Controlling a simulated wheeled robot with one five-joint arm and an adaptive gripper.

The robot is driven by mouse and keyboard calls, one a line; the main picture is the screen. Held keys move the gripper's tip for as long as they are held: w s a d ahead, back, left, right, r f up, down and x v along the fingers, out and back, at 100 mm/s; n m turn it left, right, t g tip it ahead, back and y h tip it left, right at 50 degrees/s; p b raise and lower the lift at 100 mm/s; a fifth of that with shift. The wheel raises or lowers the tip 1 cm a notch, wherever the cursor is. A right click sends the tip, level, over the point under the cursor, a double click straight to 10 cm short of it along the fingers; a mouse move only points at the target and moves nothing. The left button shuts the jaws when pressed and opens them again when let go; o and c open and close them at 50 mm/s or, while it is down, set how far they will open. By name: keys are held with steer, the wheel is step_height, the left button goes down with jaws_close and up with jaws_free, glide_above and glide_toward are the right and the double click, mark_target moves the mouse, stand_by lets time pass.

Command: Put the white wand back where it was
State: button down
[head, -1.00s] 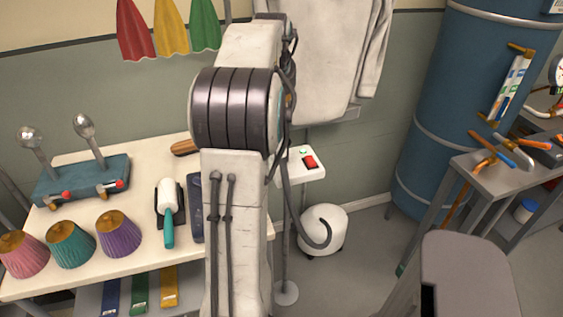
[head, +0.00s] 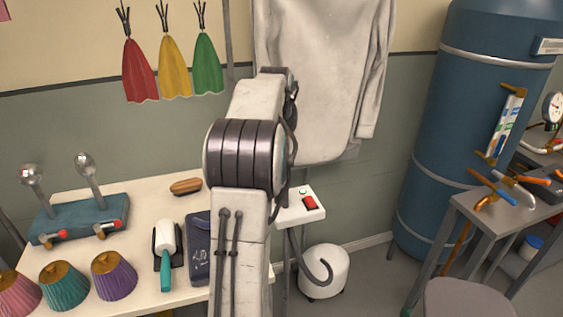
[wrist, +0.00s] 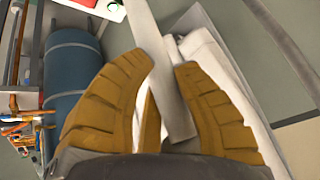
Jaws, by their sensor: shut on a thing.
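In the wrist view my gripper (wrist: 165,66) shows two yellow-brown ridged fingers, shut on a pale bar, which I take to be the white wand (wrist: 166,80). It runs from the top edge down between the fingers. In the head view the gripper and wand are hidden behind my arm. A small white panel (head: 292,215) with a red switch stands just right of my arm. A grey hose (head: 325,272) hangs in a loop below it, in front of a white round tank (head: 322,258) on the floor. The wand's holder cannot be made out.
A pale garment (head: 325,90) hangs behind my arm. The cream table (head: 150,205) at left holds a white-and-teal roller (head: 165,240), a brown brush (head: 186,187) and coloured shades. A blue cylinder (head: 455,130) and a grey side table (head: 500,215) stand at right.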

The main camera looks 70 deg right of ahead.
steer(key=shift+f, duration=2.7)
steer(key=shift+f+b, duration=0.15)
steer(key=shift+b, duration=0.2)
steer(key=c, duration=1.1)
jaws_free()
steer(key=shift+f, duration=0.1)
